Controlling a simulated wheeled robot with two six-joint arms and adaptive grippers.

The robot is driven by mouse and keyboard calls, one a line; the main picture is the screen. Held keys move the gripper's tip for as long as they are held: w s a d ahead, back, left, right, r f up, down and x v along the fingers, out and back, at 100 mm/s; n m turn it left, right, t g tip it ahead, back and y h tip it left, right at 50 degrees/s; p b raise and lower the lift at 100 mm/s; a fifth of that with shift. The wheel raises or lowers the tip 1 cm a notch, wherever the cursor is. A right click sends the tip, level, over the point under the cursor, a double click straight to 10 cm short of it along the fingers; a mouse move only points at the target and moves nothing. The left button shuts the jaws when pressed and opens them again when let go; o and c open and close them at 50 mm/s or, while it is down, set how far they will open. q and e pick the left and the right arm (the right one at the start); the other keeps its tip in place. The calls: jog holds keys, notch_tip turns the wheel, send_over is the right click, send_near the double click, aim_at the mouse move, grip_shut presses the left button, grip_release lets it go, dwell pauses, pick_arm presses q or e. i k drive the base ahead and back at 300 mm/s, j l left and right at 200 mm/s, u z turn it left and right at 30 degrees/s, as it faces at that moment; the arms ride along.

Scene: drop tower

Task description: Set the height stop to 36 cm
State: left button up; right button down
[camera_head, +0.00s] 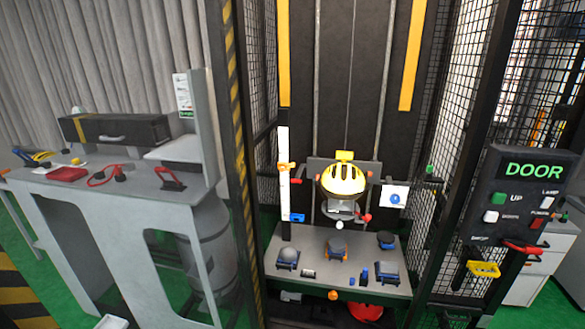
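A white vertical scale (284,190) stands at the left side of the drop tower. An orange clamp-like piece (285,166) sits on its upper half, and a blue piece (292,217) sits near its lower end. I cannot tell which of them is the height stop, and the scale's marks are too small to read. A yellow helmet with black stripes (343,180) sits on the carriage in the middle of the tower, a little right of the scale. Neither of my grippers is in view.
The tower's grey base plate (312,277) holds several dark blocks. Mesh panels and a striped post (238,150) flank the tower. A control panel (515,195) with a lit DOOR sign stands at right. A grey workbench (110,200) with red tools is at left.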

aim_at(283, 168)
jog(key=i+l+u, duration=0.15)
jog(key=u, duration=0.4)
jog(key=i+l+u, duration=0.3)
jog(key=i+l, duration=0.2)
jog(key=i, duration=0.15)
jog(key=i+l+u, duration=0.3)
jog(key=i+l, duration=0.25)
jog(key=l, duration=0.1)
